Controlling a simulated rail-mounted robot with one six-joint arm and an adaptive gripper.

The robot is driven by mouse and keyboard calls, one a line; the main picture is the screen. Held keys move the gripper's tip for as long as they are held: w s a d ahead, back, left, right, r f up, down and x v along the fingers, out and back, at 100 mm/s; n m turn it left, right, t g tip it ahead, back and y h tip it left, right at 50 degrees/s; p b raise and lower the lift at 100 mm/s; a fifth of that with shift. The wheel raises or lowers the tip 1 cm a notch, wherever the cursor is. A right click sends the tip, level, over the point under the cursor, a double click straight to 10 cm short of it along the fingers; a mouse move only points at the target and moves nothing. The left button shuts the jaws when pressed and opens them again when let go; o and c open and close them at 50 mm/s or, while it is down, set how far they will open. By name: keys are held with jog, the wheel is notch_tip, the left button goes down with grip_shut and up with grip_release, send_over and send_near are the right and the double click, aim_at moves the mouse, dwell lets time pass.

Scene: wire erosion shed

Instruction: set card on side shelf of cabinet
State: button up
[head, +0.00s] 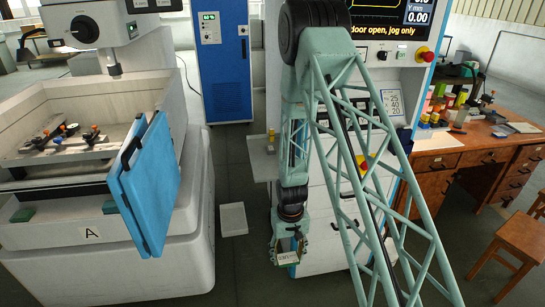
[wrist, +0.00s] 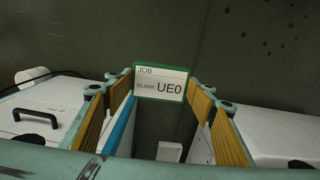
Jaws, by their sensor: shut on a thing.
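The card (wrist: 160,84) is white with a green border and reads "JOB BLANK UE0". It is held upright between the orange-padded fingers of my gripper (wrist: 160,95). In the head view my gripper (head: 287,248) hangs low in front of the white control cabinet (head: 272,70), with the card (head: 288,258) at its lower end. The side shelf (head: 261,158) is a small pale plate on the cabinet's left side, above and left of my gripper. A small yellowish item (head: 271,138) stands at its right part. My arm hides part of the cabinet and perhaps the shelf's right end.
A white machine marked A (head: 92,233) with an open blue door (head: 152,185) stands at left. A blue cabinet (head: 227,70) is behind. A pale block (head: 233,219) lies on the floor between machine and cabinet. A wooden desk (head: 470,145) and stool (head: 512,240) are at right.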

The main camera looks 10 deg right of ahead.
jog(key=w+a+r+p, duration=0.3)
jog(key=r, duration=0.8)
jog(key=w+a+r+p, duration=0.3)
jog(key=w+a+r, duration=0.1)
jog(key=r, duration=0.8)
jog(key=w+a+r+p, duration=0.3)
jog(key=w+r+p, duration=0.1)
jog(key=r, duration=0.7)
jog(key=shift+a+r, duration=0.15)
jog(key=shift+a, duration=0.05)
jog(key=p, duration=0.1)
send_over(276, 168)
jog(key=shift+s+a+f, duration=0.15)
jog(key=shift+f, duration=0.2)
jog(key=shift+s+a+f, duration=0.1)
jog(key=shift+f, duration=0.25)
jog(key=shift+w+d, duration=0.35)
jog(key=shift+w, duration=0.05)
jog(key=shift+s+f, duration=0.1)
jog(key=shift+f, duration=1.7)
jog(key=shift+f, duration=0.15)
